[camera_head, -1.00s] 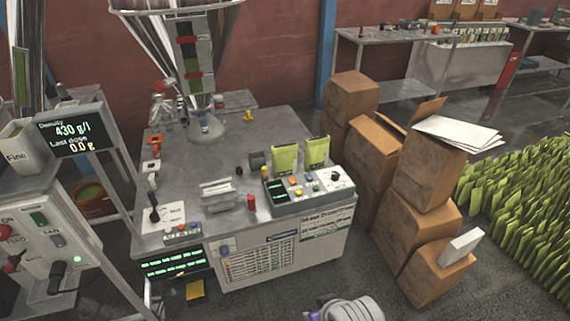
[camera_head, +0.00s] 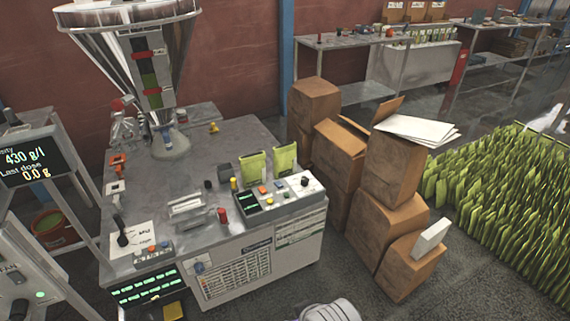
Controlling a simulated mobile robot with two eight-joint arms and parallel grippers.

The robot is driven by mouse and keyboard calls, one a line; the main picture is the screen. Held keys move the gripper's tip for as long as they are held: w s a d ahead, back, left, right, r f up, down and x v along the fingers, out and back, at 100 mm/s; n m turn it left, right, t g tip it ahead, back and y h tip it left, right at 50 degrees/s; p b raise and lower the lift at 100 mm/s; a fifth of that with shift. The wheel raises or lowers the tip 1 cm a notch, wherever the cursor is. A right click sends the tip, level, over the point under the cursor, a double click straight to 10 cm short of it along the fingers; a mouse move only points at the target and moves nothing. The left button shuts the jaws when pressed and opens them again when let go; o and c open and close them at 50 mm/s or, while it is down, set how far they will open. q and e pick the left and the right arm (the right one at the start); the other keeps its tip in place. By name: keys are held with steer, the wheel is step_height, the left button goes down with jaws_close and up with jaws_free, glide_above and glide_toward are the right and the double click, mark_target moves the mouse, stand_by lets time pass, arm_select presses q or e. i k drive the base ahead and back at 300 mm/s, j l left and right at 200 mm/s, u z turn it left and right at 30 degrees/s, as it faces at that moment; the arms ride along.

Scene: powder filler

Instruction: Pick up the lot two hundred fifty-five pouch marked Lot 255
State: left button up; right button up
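Two green pouches stand upright side by side at the back of the control box on the grey machine table: a left pouch (camera_head: 253,167) and a right pouch (camera_head: 285,158). Their print is too small to read, so I cannot tell which, if either, is Lot 255. Many similar green pouches (camera_head: 500,190) stand in dense rows on the right. A white rounded part of my own arm shows at the bottom edge. Neither gripper's fingers are in view.
The machine table (camera_head: 150,195) carries a control box (camera_head: 275,199) with buttons, a red cylinder (camera_head: 222,216) and a large funnel (camera_head: 125,50). Stacked cardboard boxes (camera_head: 392,175) stand between the table and the pouch rows. Grey floor (camera_head: 470,285) is clear at front right.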

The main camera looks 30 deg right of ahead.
mark_target(252, 166)
steer(key=i+l+u, duration=0.4)
steer(key=i+l, duration=0.2)
steer(key=i+l+u, duration=0.2)
steer(key=l, duration=0.25)
steer(key=i+l+u, duration=0.15)
steer(key=i+l, duration=0.15)
steer(key=i+l+u, duration=0.2)
steer(key=l, duration=0.35)
